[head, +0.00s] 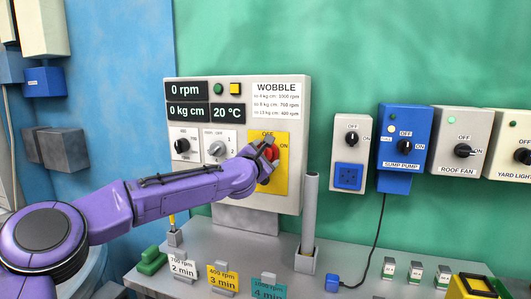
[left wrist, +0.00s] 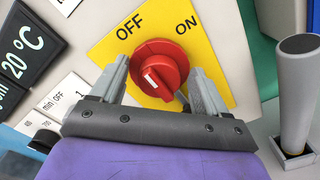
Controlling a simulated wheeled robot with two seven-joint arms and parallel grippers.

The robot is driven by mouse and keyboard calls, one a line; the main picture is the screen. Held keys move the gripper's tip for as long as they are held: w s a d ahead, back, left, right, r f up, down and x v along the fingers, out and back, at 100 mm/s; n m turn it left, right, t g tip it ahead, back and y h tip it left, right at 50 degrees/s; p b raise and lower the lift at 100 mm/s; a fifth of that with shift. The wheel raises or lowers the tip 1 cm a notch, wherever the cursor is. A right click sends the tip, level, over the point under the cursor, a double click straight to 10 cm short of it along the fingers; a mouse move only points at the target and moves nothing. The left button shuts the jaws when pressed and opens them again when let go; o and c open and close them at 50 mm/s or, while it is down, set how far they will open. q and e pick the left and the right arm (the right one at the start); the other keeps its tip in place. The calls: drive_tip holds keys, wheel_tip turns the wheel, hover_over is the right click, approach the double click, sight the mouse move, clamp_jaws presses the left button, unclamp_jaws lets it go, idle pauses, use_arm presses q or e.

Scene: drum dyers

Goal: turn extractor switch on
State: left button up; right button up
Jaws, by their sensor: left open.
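The switch is a red rotary knob (left wrist: 160,62) on a yellow plate (left wrist: 219,60) marked OFF and ON. In the head view the red knob (head: 273,153) sits low on the right of the grey control panel (head: 211,85), partly hidden by my gripper. My left gripper (left wrist: 158,74) is open, with one finger on each side of the knob; I cannot tell whether either finger touches it. In the head view the left gripper (head: 265,150) is in front of the yellow plate (head: 281,181). A white mark shows on the knob's front, but its exact setting is unclear. My right gripper is not in view.
A grey upright tube (head: 309,212) stands right of the plate. Other switch boxes, for sump pump (head: 402,147) and roof fan (head: 460,142), hang to the right. Small cards (head: 223,277), a green block (head: 151,262) and a blue plug (head: 332,283) are on the grey bench below.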

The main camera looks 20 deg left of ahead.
use_arm(q)
drive_tip(key=shift+a, duration=0.1)
drive_tip(key=shift+c, duration=0.6)
drive_tip(key=c, duration=0.9)
